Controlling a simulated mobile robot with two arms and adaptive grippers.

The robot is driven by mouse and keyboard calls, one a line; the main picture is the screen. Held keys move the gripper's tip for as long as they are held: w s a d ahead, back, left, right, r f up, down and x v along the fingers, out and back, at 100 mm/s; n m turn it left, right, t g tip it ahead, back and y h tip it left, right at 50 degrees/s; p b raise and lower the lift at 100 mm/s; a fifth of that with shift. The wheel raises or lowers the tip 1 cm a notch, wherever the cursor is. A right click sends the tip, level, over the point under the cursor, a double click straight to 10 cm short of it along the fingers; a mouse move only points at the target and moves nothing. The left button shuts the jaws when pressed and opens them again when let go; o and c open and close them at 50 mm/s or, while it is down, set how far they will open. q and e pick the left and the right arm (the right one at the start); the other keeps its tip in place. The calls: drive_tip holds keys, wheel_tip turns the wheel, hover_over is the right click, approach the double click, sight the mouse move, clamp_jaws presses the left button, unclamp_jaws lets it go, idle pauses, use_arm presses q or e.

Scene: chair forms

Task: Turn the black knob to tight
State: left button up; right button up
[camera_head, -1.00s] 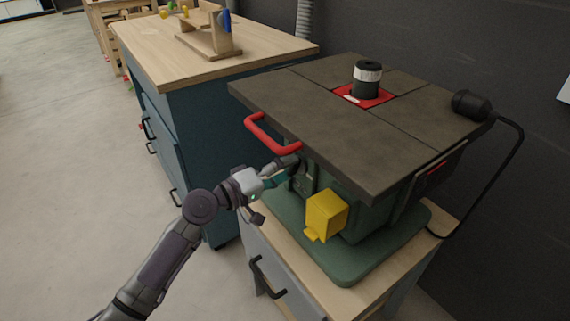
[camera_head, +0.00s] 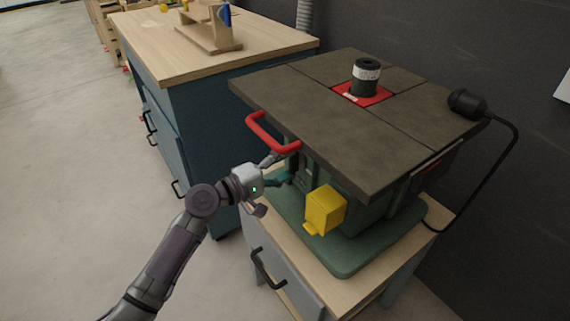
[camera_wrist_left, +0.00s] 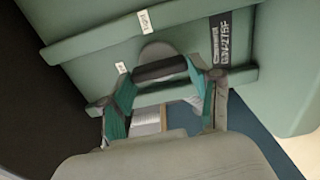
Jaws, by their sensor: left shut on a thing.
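The black knob (camera_wrist_left: 160,68) shows in the left wrist view as a dark bar on a rounded grey-green mount, against the machine's green side. My left gripper (camera_wrist_left: 165,88) has its teal-padded fingers on either side of the knob and is shut on it. White labels (camera_wrist_left: 145,20) (camera_wrist_left: 121,67) sit beside the knob; their print is too small to read surely. In the head view my left gripper (camera_head: 281,170) reaches the machine's left side, under the red handle (camera_head: 268,133). The knob is hidden there. My right gripper is not in view.
The machine's dark tabletop (camera_head: 310,115) overhangs the gripper. A yellow box (camera_head: 325,210) sticks out just right of it. A blue cabinet (camera_head: 205,130) stands close behind on the left. The floor (camera_head: 60,150) at left is clear.

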use_arm(q)
drive_tip(key=o, duration=1.1)
drive_tip(key=shift+w, duration=0.1)
drive_tip(key=shift+o, duration=0.2)
drive_tip(key=shift+a, duration=0.1)
drive_tip(key=v, duration=1.2)
